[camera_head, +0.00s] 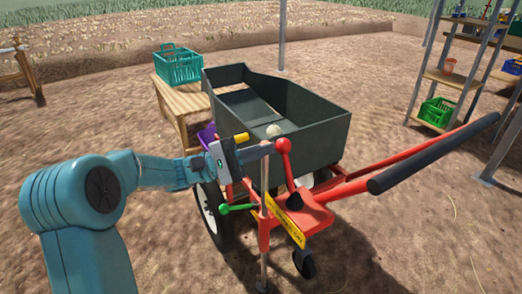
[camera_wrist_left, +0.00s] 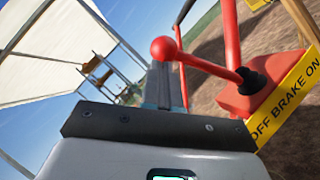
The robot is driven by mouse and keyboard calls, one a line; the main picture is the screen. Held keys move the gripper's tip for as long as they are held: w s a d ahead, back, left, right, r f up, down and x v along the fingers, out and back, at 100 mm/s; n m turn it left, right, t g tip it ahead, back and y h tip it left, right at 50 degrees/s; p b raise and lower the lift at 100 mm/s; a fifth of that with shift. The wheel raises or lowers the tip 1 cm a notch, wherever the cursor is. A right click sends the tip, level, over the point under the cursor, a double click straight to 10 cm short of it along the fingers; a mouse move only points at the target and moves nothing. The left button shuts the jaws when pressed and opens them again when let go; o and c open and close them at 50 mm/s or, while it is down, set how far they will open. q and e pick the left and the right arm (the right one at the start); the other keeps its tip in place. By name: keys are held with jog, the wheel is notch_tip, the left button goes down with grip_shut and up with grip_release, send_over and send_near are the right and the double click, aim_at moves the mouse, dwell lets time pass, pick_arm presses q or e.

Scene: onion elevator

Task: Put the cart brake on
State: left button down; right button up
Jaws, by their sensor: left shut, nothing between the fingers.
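The cart (camera_head: 300,105) has a dark grey bin on a red frame. Its red brake lever (camera_head: 288,168) rises from a black boot to a round red knob (camera_head: 284,146); the lever and knob also show in the left wrist view (camera_wrist_left: 205,65). A yellow label (camera_head: 287,220) lies beside the lever's base; it reads "OFF BRAKE ON" in the left wrist view (camera_wrist_left: 288,98). My left gripper (camera_head: 270,149) is shut and empty, its tips right beside the knob on its left. I cannot tell whether they touch. My right gripper is not in view.
A green-tipped lever (camera_head: 238,208) sits below my left wrist. The black handle grip (camera_head: 433,155) reaches out right. A teal crate (camera_head: 178,66) stands on a wooden table (camera_head: 183,100). Shelves (camera_head: 447,80) stand at right. Bare soil lies around the cart.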

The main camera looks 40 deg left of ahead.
pick_arm(q)
jog(key=s+d+r+m+g+y+b, duration=0.3)
jog(key=s+d+m+g+b, duration=0.1)
jog(key=d+m, duration=0.5)
jog(key=shift+d+m+g+y, duration=0.3)
jog(key=shift+d+y, duration=0.1)
jog(key=shift+d, duration=0.15)
jog(key=shift+s, duration=0.15)
dwell(0.4)
jog(key=shift+s+r, duration=0.1)
